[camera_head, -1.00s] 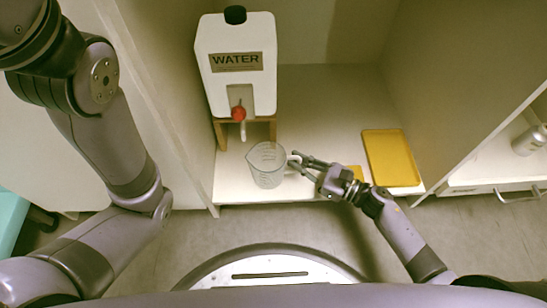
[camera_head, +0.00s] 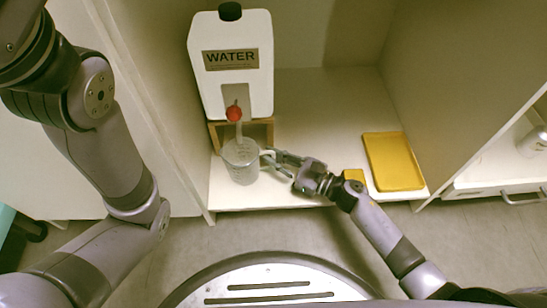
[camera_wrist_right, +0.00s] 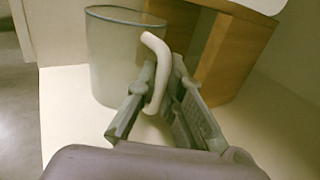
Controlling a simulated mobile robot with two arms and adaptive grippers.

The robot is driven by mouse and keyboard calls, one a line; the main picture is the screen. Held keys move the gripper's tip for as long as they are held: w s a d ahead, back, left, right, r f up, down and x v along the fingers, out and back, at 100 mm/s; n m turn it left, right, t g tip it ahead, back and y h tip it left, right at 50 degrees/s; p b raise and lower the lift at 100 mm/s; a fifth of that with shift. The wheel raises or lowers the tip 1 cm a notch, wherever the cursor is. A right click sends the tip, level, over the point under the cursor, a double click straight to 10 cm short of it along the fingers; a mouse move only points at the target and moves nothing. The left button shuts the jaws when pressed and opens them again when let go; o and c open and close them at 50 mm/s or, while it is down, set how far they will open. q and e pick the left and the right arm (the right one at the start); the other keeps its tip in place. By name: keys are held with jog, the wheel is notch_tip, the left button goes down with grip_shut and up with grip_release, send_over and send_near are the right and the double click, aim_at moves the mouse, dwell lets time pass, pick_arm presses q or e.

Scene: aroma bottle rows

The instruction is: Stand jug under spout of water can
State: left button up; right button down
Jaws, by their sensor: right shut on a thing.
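The white water can (camera_head: 231,88) stands on a wooden stand (camera_head: 262,133), with a red tap (camera_head: 234,113) and a pale spout (camera_head: 238,130) at its front. The clear measuring jug (camera_head: 241,166) is upright in front of the stand. The spout's tip overlaps the jug's back rim in the head view. My right gripper (camera_head: 270,161) is at the jug's right side, shut on its white handle (camera_wrist_right: 155,70). The jug's body (camera_wrist_right: 112,55) is left of the fingers in the wrist view. I cannot tell whether its base touches the shelf. My left gripper is out of view.
A yellow tray (camera_head: 394,162) lies on the white shelf (camera_head: 318,110) at the right, with a small yellow item (camera_head: 354,175) beside it. The cabinet's side walls bound the shelf. The shelf's middle and back are clear.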

jog(key=c, duration=2.2)
grip_release()
jog(key=shift+f, duration=0.2)
jog(key=o, duration=0.5)
jog(key=shift+r, duration=0.1)
jog(key=shift+r, duration=0.2)
jog(key=p+v, duration=0.4)
jog(key=v, duration=0.6)
jog(key=shift+s+d, duration=0.25)
jog(key=shift+d, duration=0.1)
jog(key=shift+s+d+f, duration=0.1)
jog(key=shift+s+d, duration=0.2)
jog(key=shift+d, duration=0.15)
